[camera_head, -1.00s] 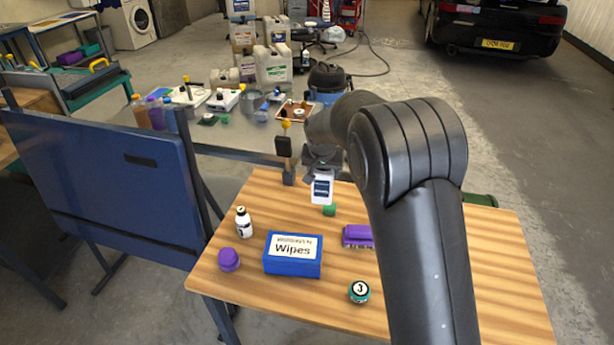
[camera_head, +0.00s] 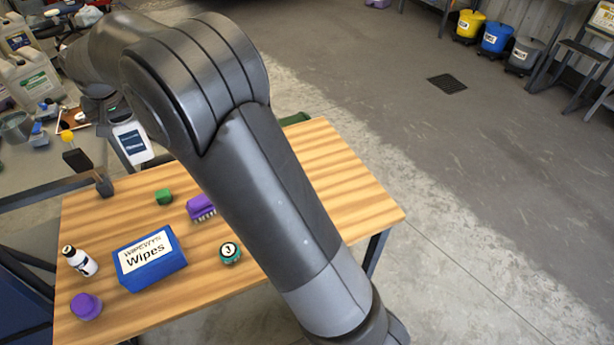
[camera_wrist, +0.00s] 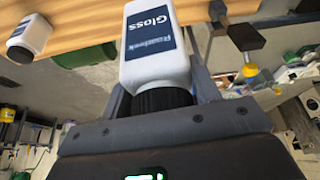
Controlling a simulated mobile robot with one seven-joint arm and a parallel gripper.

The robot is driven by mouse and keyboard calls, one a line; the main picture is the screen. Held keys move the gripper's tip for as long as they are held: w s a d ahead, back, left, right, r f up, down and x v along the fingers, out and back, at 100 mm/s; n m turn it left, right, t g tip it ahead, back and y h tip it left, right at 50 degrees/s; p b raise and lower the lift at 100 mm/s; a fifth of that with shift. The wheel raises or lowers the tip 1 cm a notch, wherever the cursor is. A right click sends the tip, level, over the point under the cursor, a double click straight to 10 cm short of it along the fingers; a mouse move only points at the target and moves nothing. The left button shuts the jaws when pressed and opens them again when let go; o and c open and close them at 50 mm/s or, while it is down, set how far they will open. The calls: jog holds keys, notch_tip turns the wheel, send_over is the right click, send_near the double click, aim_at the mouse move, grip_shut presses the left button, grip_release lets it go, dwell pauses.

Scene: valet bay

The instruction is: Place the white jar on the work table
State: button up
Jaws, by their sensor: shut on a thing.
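My gripper (camera_head: 108,108) is shut on a white jar (camera_head: 132,143) with a blue label. In the wrist view the white jar (camera_wrist: 157,45) reads "Gloss", and its black cap sits between the fingers of my gripper (camera_wrist: 163,88). In the head view the jar appears at the far edge of the wooden work table (camera_head: 330,180); my arm partly hides it. I cannot tell whether its base is over the wood or touching it. The wooden top also shows in the wrist view (camera_wrist: 90,22).
On the table are a wipes box (camera_head: 150,258), a small white bottle (camera_head: 80,261), a purple knob (camera_head: 86,306), a green block (camera_head: 164,197), a purple brush (camera_head: 201,208) and a tin (camera_head: 230,252). Another white container (camera_wrist: 28,38) shows in the wrist view. The table's right end looks clear.

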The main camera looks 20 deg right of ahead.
jog(key=w+d+m+h, duration=0.1)
jog(key=w+d+m, duration=0.15)
jog(key=d, duration=1.35)
jog(key=w+d+m, duration=0.1)
jog(key=w+d, duration=0.3)
jog(key=d, duration=1.3)
jog(key=s+d+m+h, duration=0.1)
jog(key=s+d, duration=0.4)
jog(key=d, duration=0.9)
jog(key=s+d+m, duration=0.1)
jog(key=s+d, duration=0.3)
jog(key=d, duration=1.1)
notch_tip(320, 180, down, 11)
jog(key=w+a+f, duration=0.7)
jog(key=w+f, duration=0.2)
jog(key=f, duration=0.2)
